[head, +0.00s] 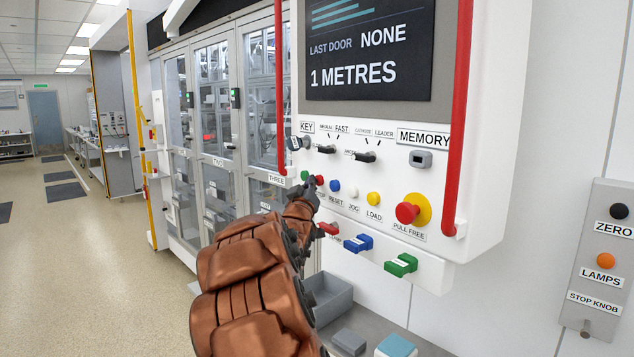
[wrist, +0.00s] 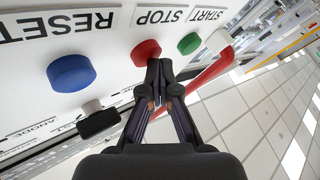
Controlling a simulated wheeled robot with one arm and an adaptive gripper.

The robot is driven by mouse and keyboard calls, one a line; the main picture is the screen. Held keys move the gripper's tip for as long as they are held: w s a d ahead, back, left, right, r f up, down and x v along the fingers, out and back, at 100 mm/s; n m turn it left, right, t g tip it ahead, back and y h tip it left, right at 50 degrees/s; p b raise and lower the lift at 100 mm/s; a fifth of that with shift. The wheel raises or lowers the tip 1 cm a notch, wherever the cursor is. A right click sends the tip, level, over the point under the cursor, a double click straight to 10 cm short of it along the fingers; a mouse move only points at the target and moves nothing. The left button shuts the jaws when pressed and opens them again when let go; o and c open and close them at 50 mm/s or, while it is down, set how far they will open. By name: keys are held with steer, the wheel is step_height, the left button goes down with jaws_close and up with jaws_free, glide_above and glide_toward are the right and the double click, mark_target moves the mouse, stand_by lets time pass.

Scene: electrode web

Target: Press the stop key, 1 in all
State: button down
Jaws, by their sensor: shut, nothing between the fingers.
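The stop key is a round red button on the white control panel. In the wrist view it (wrist: 145,52) sits under the STOP label, between the blue reset key (wrist: 71,72) and the green start key (wrist: 189,43). In the head view the red stop key (head: 320,180) shows just right of my fingertips. My gripper (wrist: 159,66) is shut and empty, its tips at the lower right edge of the stop key. I cannot tell whether they touch it. In the head view my gripper (head: 311,186) partly hides the label below the key.
A red mushroom knob (head: 407,212) marked PULL FREE is to the right on the panel. Red, blue (head: 358,243) and green (head: 401,265) handles jut out below. Vertical red bars flank the display (head: 370,50), which reads LAST DOOR NONE, 1 METRES. A grey tray (head: 330,300) lies below.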

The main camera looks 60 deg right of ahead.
steer(key=shift+w+a, duration=0.25)
steer(key=shift+a, duration=0.4)
steer(key=a, duration=0.1)
steer(key=w+a, duration=0.1)
steer(key=a, duration=0.1)
steer(key=w+a+p, duration=0.1)
steer(key=shift+a, duration=0.3)
stand_by(0.9)
